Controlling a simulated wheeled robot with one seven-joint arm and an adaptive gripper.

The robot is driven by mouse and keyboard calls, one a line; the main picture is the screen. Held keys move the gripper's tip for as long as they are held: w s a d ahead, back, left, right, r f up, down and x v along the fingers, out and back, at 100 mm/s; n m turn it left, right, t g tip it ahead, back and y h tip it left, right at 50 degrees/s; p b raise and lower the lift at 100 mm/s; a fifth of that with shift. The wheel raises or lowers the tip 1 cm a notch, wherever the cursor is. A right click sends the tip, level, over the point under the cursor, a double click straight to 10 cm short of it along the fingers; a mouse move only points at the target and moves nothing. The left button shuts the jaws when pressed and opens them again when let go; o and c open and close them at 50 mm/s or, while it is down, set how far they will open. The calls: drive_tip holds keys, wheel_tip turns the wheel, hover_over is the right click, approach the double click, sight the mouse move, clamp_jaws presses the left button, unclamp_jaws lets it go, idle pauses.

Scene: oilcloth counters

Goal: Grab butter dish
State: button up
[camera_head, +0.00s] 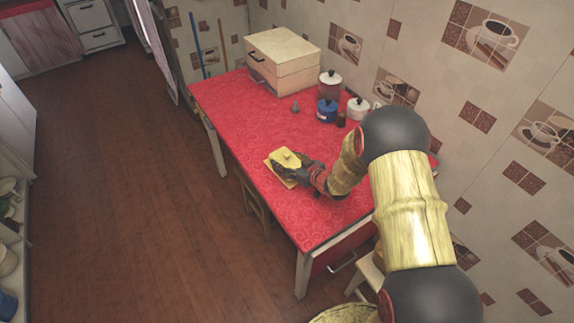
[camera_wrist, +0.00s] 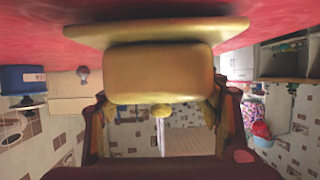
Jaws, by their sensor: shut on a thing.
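My gripper (camera_head: 289,170) is at the dish. In the wrist view my gripper's fingers (camera_wrist: 160,112) stand on both sides of the lid's knob end, shut on the dish. Whether the plate touches the cloth is hard to tell.
The red table (camera_head: 240,120) has a clear middle. At its back stand a cream bread box (camera_head: 285,60), a brown jar (camera_head: 330,86), a blue jar (camera_head: 326,111), a white jar (camera_head: 357,109) and a small grey item (camera_head: 295,107). A tiled wall is on the right.

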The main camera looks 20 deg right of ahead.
drive_tip(key=c, duration=0.9)
drive_tip(key=shift+r, duration=0.1)
drive_tip(key=shift+r, duration=0.1)
